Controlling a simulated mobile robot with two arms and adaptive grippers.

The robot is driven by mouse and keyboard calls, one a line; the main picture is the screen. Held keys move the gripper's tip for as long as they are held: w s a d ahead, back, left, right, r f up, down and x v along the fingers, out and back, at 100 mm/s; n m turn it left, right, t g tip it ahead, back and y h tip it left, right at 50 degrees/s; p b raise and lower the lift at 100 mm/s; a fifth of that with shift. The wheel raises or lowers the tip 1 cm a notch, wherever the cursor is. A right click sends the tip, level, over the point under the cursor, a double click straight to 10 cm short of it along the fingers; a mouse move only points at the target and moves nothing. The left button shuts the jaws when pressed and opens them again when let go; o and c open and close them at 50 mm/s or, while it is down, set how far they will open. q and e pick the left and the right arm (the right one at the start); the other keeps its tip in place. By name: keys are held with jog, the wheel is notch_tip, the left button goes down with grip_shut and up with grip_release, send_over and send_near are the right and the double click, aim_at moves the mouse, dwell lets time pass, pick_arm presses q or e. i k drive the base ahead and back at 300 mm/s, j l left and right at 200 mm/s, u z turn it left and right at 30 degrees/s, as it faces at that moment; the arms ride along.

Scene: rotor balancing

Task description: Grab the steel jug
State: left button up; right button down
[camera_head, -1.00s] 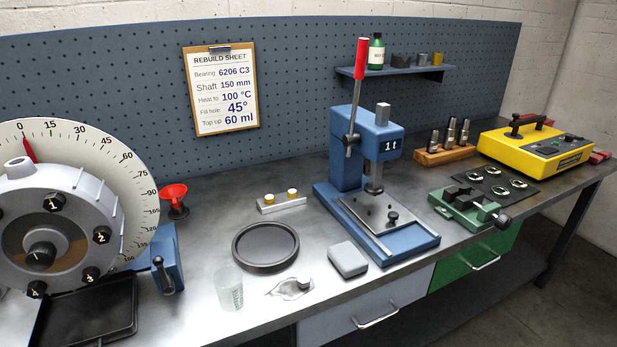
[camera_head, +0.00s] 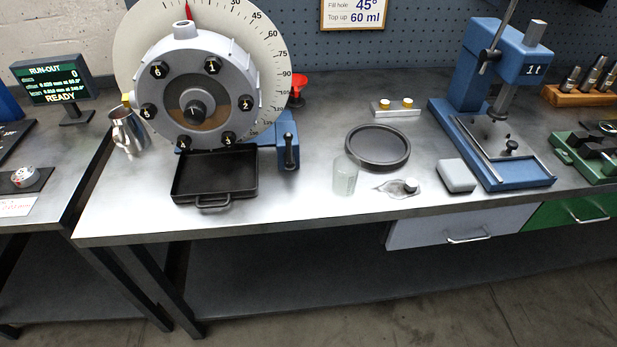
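The steel jug (camera_head: 129,133) stands upright at the left end of the main bench, left of the grey round housing with numbered bolts. It is shiny metal, and its right side is close to the housing. A small yellow-topped item (camera_head: 126,99) shows just behind its rim. Neither of my grippers is in the head view, and nothing is touching the jug from my side.
A black drip tray (camera_head: 214,196) lies below the housing (camera_head: 190,95), right of the jug. A side bench with a READY display (camera_head: 52,84) is at the left, past a gap. A beaker (camera_head: 345,178) and round pan (camera_head: 377,163) stand further right.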

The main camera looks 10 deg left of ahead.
aim_at(129, 133)
jog(key=u, duration=1.35)
jog(key=i+j, duration=0.1)
jog(key=j, duration=0.15)
jog(key=i+j+z, duration=0.1)
jog(key=j, duration=0.15)
